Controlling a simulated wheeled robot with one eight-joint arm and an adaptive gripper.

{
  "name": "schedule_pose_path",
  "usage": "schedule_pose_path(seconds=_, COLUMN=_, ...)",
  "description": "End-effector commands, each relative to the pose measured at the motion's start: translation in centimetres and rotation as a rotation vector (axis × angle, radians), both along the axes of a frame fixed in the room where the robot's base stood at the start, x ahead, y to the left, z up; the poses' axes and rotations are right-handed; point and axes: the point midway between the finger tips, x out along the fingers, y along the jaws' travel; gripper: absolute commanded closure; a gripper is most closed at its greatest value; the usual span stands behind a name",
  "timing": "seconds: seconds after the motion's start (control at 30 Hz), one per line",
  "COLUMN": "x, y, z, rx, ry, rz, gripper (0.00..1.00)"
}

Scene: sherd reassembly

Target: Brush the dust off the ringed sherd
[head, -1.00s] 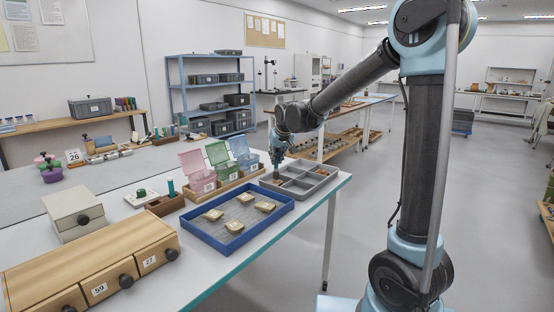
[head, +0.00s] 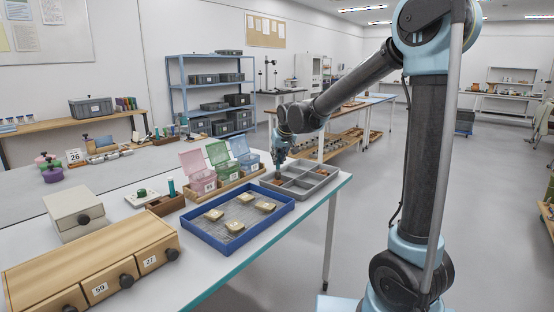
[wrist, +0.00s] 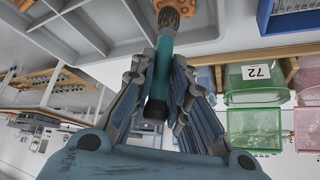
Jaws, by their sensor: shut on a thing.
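My gripper (head: 279,160) reaches down over the left part of the grey divided tray (head: 325,184). In the wrist view my gripper (wrist: 160,85) is shut on a teal-handled brush (wrist: 164,62), with the handle between its fingers. The brush end points at a compartment of the tray, where a scalloped orange-brown piece (wrist: 177,7) shows.
Pink (head: 203,182), green (head: 227,173) and blue lidded boxes stand behind the blue tray, left of the grey tray. A wooden drawer unit (head: 85,262) and a grey box (head: 75,208) fill the left of the table. The table edge is close to the grey tray's right.

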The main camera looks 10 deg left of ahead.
Motion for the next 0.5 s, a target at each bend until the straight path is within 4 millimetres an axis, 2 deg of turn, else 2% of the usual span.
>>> schedule_pose_path(seconds=0.17, x=-0.3, y=-0.6, z=0.1, rx=0.0, ry=0.0, rz=0.0, gripper=1.0)
schedule_pose_path(seconds=0.5, x=0.5, y=0.9, z=0.0, rx=0.0, ry=0.0, rz=0.001, gripper=1.0)
